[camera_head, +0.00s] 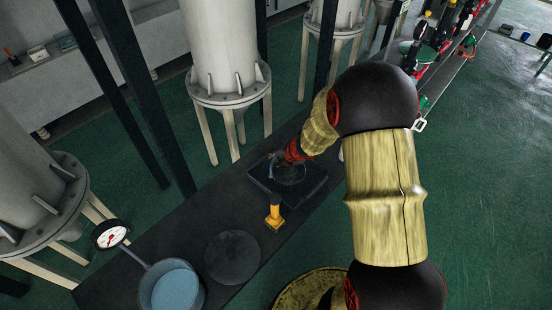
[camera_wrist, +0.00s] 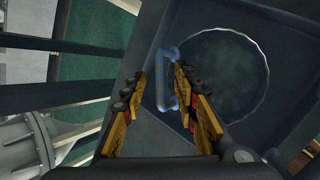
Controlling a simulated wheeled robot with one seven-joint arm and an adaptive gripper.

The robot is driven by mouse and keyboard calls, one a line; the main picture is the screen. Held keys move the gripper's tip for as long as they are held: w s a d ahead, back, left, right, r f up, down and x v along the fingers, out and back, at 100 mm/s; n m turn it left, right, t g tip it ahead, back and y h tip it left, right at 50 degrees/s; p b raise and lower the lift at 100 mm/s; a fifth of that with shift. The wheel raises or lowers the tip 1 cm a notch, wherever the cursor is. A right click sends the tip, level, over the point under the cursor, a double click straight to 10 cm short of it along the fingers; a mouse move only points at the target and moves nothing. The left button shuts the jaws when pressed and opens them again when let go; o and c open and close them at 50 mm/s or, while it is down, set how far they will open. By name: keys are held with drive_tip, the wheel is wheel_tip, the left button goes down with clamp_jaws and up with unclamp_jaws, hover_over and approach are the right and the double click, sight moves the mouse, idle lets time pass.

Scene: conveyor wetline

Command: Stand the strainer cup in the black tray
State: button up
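The black tray (camera_head: 306,194) is square and lies on the dark bench. The strainer cup (camera_head: 291,174) shows as a dark, see-through round shape inside it. In the wrist view the cup (camera_wrist: 225,75) has a bright round rim facing up and looks upright, within the tray's walls (camera_wrist: 176,20). Its blue handle (camera_wrist: 162,92) sticks out on the left. My gripper (camera_wrist: 160,80) is at the handle, with one finger on each side. A gap shows between the left finger and the handle; the right finger overlaps it in view. The cup's underside is hidden.
A yellow fitting (camera_head: 274,214) stands just in front of the tray. Large white tanks (camera_head: 222,50) and dark posts stand behind the bench.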

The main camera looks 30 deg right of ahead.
drive_tip(key=v, duration=1.2)
idle(0.3)
drive_tip(key=s+a+r+n+g+y, duration=0.15)
drive_tip(key=s+a+n, duration=0.4)
drive_tip(key=n, duration=0.85)
drive_tip(key=s+a+r+n+g+y, duration=0.15)
drive_tip(key=s+a+r+n, duration=0.35)
drive_tip(key=n, duration=0.9)
drive_tip(key=s+a+r+n+t+h, duration=0.1)
drive_tip(key=s+a+r+n+h, duration=0.3)
drive_tip(key=s+r+n, duration=0.7)
wheel_tip(320, 180, up, 2)
drive_tip(key=n, duration=0.6)
drive_tip(key=shift+s, duration=0.35)
